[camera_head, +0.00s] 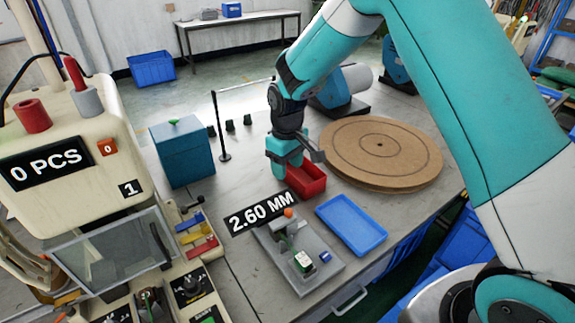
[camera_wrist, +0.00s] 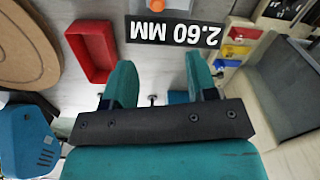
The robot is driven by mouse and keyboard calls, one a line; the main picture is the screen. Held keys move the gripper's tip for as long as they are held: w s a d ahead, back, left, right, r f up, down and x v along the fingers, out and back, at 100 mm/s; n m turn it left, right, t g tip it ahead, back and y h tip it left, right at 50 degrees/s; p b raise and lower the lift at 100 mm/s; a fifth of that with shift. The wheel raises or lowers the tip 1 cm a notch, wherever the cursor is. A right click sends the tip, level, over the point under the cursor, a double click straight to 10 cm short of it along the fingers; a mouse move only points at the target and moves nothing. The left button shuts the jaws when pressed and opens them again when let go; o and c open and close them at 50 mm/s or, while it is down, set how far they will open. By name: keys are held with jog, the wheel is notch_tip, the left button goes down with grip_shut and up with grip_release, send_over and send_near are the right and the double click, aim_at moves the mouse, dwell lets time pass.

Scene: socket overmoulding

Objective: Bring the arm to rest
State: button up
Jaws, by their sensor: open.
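My gripper (camera_wrist: 161,82) shows in the wrist view with its two teal fingers spread apart and nothing between them. In the head view my gripper (camera_head: 284,165) hangs from my teal and white arm above the workbench, beside a red bin. The fingertips are small there, and it partly covers the bin.
The red bin (camera_head: 312,181), a blue tray (camera_head: 351,226), a grey gauge plate (camera_head: 322,280) and a round brown board (camera_head: 380,150) lie on the bench. A teal box (camera_head: 183,153) and a thin stand (camera_head: 218,125) are left of my gripper. A moulding machine (camera_head: 70,140) stands far left.

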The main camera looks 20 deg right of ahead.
jog(key=s+a+r+y, duration=0.1)
jog(key=s+r, duration=0.4)
jog(key=s, duration=0.5)
jog(key=s+a+r+y+b, duration=0.1)
jog(key=s+a+r, duration=0.1)
jog(key=s+r, duration=0.4)
jog(key=s+a+r+n+y+b, duration=0.1)
jog(key=s+r, duration=0.4)
jog(key=s, duration=0.8)
jog(key=shift+s+a+r+y, duration=0.3)
jog(key=shift+s+a+y, duration=0.1)
jog(key=shift+a+y, duration=0.3)
jog(key=shift+a, duration=0.1)
jog(key=shift+c, duration=0.2)
